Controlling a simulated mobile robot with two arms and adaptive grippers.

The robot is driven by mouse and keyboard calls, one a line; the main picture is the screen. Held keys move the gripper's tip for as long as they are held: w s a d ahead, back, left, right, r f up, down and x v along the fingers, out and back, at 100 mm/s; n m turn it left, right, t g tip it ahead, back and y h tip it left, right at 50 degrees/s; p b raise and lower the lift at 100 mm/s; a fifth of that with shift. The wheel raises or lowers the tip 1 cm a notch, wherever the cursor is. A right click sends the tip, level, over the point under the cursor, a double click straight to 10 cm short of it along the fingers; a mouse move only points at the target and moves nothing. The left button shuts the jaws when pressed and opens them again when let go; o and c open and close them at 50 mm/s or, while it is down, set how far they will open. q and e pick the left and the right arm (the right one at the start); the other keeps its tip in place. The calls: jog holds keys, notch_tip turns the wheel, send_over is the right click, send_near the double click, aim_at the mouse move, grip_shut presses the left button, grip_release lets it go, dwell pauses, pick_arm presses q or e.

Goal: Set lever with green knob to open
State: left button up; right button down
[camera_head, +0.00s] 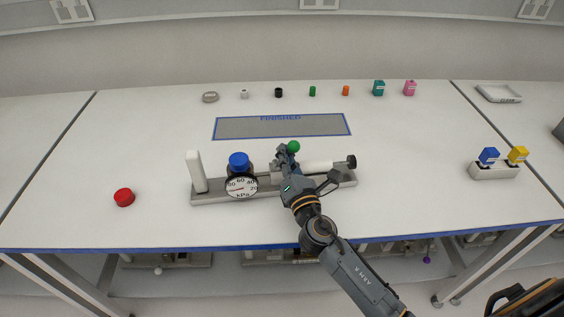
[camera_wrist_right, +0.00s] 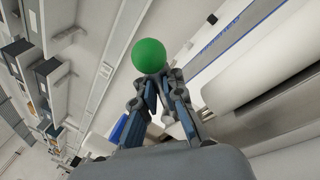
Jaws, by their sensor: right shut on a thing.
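The green knob (camera_head: 293,146) tops a lever on the grey vacuum chamber base (camera_head: 215,197) on the table. In the right wrist view the knob (camera_wrist_right: 149,56) sits just beyond my fingertips. My right gripper (camera_head: 287,160) reaches in from the lower right and is shut on the lever just below the knob, also seen in the right wrist view (camera_wrist_right: 151,88). The fingers hide most of the lever's shaft. The base also carries a gauge (camera_head: 241,187) with a blue cap (camera_head: 238,160), a white post (camera_head: 196,171) and a white cylinder (camera_head: 316,167). My left gripper is not in view.
A red cap (camera_head: 124,197) lies left on the table. A grey mat marked FINISHED (camera_head: 281,126) lies behind the chamber. Small coloured parts line the back edge. A white holder (camera_head: 493,172) with blue and yellow blocks stands at right. Table between is clear.

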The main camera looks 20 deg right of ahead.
jog(key=shift+d+f+m+b, duration=0.15)
jog(key=shift+f+m+b, duration=0.1)
jog(key=shift+m+b, duration=0.5)
jog(key=c, duration=1.5)
grip_release()
jog(key=shift+o, duration=0.2)
jog(key=s, duration=0.4)
jog(key=s+f, duration=0.1)
jog(key=s, duration=0.7)
jog(key=shift+a+f, duration=0.3)
jog(key=shift+f, duration=0.05)
